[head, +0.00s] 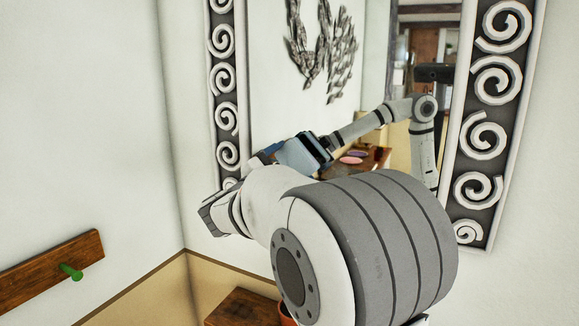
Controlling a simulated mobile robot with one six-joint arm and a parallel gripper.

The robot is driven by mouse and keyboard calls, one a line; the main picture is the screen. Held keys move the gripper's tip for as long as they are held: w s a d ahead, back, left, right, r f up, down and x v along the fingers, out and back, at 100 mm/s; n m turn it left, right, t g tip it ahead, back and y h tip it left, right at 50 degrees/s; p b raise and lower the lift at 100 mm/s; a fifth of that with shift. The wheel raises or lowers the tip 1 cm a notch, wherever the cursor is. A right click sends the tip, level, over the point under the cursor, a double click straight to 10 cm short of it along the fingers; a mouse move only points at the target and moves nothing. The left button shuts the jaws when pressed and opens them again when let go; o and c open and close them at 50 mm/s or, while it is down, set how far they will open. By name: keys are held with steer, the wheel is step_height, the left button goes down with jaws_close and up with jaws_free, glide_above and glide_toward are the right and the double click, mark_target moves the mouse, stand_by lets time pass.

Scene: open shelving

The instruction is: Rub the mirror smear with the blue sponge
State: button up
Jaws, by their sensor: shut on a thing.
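The mirror (372,20) hangs on the wall ahead in a carved frame of pale spirals. The blue sponge (268,151) shows as a dark blue patch beyond my arm, close to the glass. A lighter blue face (298,155) beside it looks like its reflection, with a dark gripper behind it in the glass. My gripper (256,160) is mostly hidden behind my arm link and is shut on the sponge. I cannot tell whether the sponge touches the glass. I cannot make out the smear; my arm covers the lower mirror.
A wooden rail (40,268) with a green peg (71,271) is on the left wall. A brown wooden surface (243,308) and part of an orange pot (287,315) show below my arm. The glass reflects a wall ornament, a table and my arm.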

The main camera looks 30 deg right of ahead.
steer(key=shift+w+d, duration=0.65)
steer(key=shift+d, duration=0.2)
stand_by(0.3)
